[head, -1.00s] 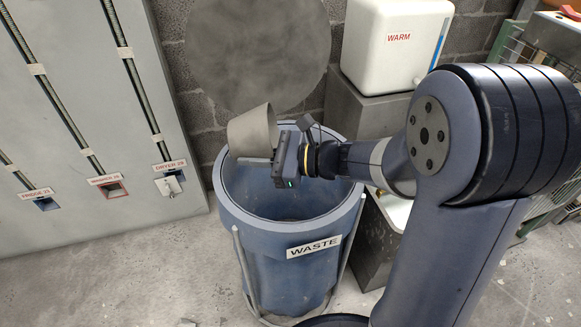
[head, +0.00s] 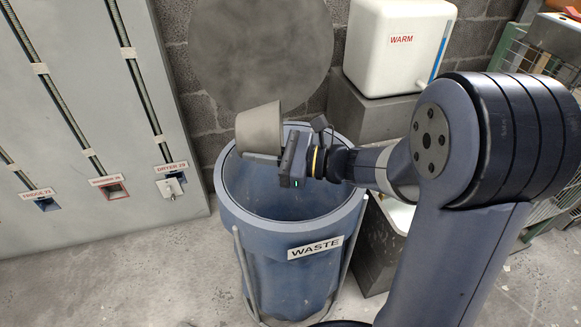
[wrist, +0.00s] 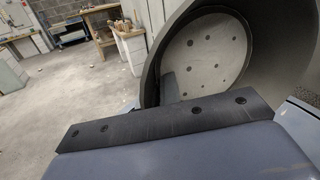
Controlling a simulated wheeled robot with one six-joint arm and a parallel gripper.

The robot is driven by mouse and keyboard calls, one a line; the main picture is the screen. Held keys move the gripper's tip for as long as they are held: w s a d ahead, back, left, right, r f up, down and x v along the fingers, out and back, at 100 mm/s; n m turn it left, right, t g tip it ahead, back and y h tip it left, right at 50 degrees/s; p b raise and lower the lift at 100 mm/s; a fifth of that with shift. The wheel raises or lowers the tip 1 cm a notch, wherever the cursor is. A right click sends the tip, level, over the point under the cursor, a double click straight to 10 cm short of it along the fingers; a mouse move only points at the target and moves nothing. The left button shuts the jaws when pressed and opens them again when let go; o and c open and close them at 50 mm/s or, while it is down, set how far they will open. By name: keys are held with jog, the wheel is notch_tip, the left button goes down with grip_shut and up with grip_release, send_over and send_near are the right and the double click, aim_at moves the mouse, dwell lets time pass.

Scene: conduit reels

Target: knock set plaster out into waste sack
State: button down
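A grey tapered bucket (head: 259,127) is tilted above the mouth of the blue waste bin (head: 262,217), which is labelled WASTE. My gripper (head: 276,158) is shut on the bucket's wall near the rim. In the wrist view the bucket (wrist: 152,70) is seen from its open side. A pale round face with several dark spots (wrist: 205,52) lies deep inside it. I cannot tell whether this is set plaster or the bucket's floor. The bin's lower inside is partly hidden by my gripper, and I see no plaster there.
A round grey lid or disc (head: 262,50) stands behind the bin against the block wall. A white box labelled WARM (head: 395,45) sits on a grey block at the back right. A grey panel with labelled slots (head: 85,110) is at the left. The floor front left is clear.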

aim_at(272, 135)
jog(key=shift+d+r+m+y+b, duration=0.35)
jog(key=shift+d+y+b, duration=0.2)
jog(key=shift+y+b, duration=0.4)
dwell(0.4)
jog(key=shift+d+r+t+y, duration=0.15)
jog(key=shift+d+r+y, duration=0.15)
jog(key=shift+r+y, duration=0.25)
jog(key=shift+d+r+t+y, duration=0.15)
jog(key=shift+d+r+y, duration=0.1)
jog(key=shift+r+y, duration=0.25)
